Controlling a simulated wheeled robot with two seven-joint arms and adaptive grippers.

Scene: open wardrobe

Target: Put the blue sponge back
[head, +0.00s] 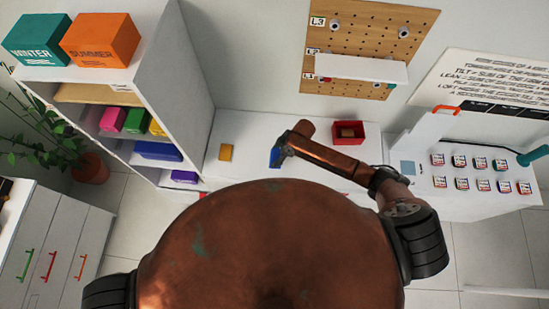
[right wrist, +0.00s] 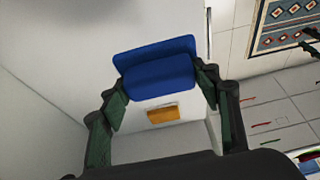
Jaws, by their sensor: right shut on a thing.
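A blue sponge (right wrist: 156,76) is held between the fingertips of my right gripper (right wrist: 162,84) in the right wrist view. In the head view the same gripper (head: 277,152) is above the white worktop, with the blue sponge (head: 275,158) showing at its tip, partly hidden by the arm. A yellow-orange block (head: 226,152) lies on the worktop to the left of the gripper; it also shows in the right wrist view (right wrist: 163,114), apart from the sponge. My left gripper is not in view.
An open white shelf unit (head: 175,62) on the left holds pink, green, yellow, blue and purple items. Teal (head: 37,39) and orange (head: 100,40) boxes stand on it. A red open box (head: 363,131) and pegboard (head: 385,35) are behind. Several small labelled items sit at right.

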